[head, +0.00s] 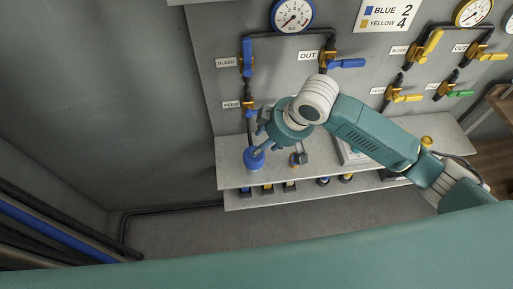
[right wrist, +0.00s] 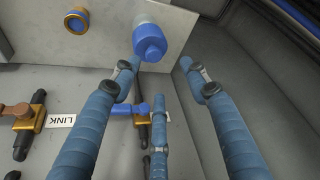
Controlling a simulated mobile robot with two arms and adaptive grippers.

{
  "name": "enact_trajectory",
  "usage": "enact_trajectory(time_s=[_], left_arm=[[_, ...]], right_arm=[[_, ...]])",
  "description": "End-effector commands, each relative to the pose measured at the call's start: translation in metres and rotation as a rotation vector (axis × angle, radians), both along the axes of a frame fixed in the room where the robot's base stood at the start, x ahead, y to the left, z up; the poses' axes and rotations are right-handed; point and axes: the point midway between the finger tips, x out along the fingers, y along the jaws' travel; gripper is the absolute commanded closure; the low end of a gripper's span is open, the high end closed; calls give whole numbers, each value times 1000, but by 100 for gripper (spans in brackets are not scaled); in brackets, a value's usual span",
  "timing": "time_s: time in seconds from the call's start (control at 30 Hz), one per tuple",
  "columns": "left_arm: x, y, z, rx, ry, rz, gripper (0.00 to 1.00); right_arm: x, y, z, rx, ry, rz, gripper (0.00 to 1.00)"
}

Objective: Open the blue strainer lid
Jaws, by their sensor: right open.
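The blue strainer lid (head: 254,159) stands at the left end of the upper shelf in the head view. In the right wrist view, the lid (right wrist: 150,42) is a blue stepped cylinder just beyond the fingertips. My right gripper (head: 262,141) is above and close to the lid in the head view and partly hides it. In the right wrist view, my right gripper (right wrist: 160,72) has its blue fingers spread and nothing between them. I cannot tell whether a fingertip touches the lid. My left gripper is not in view.
Behind the arm is a grey panel (head: 226,125) with pipes, gauges and a blue-handled valve (head: 247,58). Other small parts, such as a fitting (head: 298,158), stand on the shelf (head: 229,174). A yellow-blue cap (right wrist: 76,20) shows in the wrist view.

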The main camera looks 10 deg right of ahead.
Motion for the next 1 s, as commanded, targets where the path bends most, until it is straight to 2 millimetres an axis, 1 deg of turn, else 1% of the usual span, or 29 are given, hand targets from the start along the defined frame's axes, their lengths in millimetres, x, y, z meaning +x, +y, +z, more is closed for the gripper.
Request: enact_trajectory(time_s=[0.03, 0.1, 0.23, 0.33, 0.6, 0.7, 0.83, 1.0], left_arm=[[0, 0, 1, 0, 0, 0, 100], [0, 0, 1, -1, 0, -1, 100], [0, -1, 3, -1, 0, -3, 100], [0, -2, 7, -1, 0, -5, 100], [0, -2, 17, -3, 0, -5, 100], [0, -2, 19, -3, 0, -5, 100], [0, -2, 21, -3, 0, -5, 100], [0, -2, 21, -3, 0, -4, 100]], right_arm=[[4, -6, 5, -15, 2, 2, 55], [6, -9, 8, -25, 8, 4, 55], [8, -8, 2, -27, 15, 4, 55], [11, -4, -11, -27, 15, 4, 55], [25, 10, -59, -27, 15, 3, 55], [29, 14, -73, -28, 13, 4, 55], [33, 18, -85, -26, 12, 4, 55], [35, 19, -91, -28, 10, 6, 55]])
